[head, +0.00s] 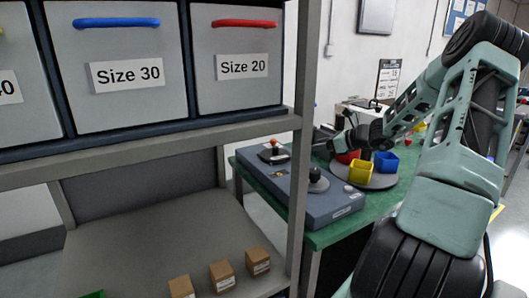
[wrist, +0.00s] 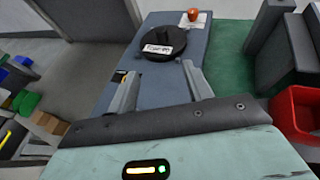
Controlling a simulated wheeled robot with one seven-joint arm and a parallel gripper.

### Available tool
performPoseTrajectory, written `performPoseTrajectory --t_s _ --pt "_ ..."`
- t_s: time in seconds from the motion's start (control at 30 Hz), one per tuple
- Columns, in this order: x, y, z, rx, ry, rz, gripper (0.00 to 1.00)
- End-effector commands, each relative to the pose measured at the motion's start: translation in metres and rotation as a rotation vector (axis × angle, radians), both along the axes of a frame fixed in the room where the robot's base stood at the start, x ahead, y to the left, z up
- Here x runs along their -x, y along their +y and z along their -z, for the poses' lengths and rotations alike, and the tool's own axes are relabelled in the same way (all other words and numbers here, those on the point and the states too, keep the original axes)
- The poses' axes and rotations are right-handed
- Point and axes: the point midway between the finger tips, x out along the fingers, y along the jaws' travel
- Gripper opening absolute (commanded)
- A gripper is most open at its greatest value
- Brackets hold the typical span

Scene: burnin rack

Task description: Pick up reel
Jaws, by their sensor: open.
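A black round disc (wrist: 163,44) with a white label and a raised dark block on it lies on a blue-grey box (wrist: 140,68). It may be the reel; I cannot tell for certain. My gripper (wrist: 161,88) is open and empty, with its two grey fingers spread over the box, on the near side of the disc. In the head view a dark knob on a round base (head: 317,181) stands on the same box (head: 335,206).
A red-orange knob (wrist: 190,15) on a white plate stands beyond the disc. Yellow (head: 361,172) and blue (head: 386,162) bins stand on a round grey plate on the green table (head: 325,236). A shelf post (head: 303,130), labelled drawers and small cardboard boxes (head: 222,275) are at left.

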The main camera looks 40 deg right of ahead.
Motion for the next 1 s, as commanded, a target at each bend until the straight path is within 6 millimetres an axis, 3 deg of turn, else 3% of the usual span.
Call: performPoseTrajectory --t_s 0.17,0.6,1.0 --pt "-0.012 0.0 0.005 -0.005 -0.003 0.007 0.51" --pt "-0.093 0.015 0.038 -0.006 -0.002 0.005 0.51" --pt "-0.129 0.022 0.048 -0.006 -0.003 0.005 0.51"
